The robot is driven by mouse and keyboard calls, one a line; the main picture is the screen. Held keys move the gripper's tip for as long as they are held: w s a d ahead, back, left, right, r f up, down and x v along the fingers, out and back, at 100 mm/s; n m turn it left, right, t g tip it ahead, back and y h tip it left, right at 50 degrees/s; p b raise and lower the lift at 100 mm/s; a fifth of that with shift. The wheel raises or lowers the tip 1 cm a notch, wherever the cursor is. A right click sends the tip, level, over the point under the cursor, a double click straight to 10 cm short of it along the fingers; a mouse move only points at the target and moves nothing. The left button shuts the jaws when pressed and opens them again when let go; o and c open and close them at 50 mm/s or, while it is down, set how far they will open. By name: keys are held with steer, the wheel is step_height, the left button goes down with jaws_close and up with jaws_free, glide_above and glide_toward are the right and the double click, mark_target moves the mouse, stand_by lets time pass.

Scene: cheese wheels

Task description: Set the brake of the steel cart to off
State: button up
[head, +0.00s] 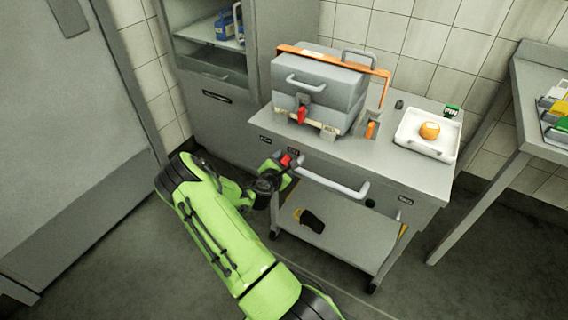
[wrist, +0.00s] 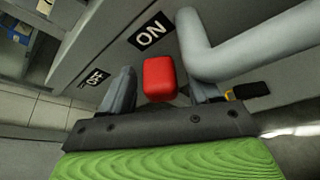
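The steel cart (head: 385,168) stands right of centre in the head view. Its red brake knob (head: 286,160) is on the front edge by the ON label (head: 293,150); the OFF label (head: 265,140) is further left. In the wrist view the red knob (wrist: 159,80) is just below the ON label (wrist: 150,33), with the OFF label (wrist: 95,77) to the left. My gripper (wrist: 163,92) is open, with one finger on each side of the knob in this view and a visible gap on both sides. It shows at the cart's front in the head view (head: 276,172).
A grey push handle (head: 335,186) sits close right of my gripper.

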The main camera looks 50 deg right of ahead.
jaws_close()
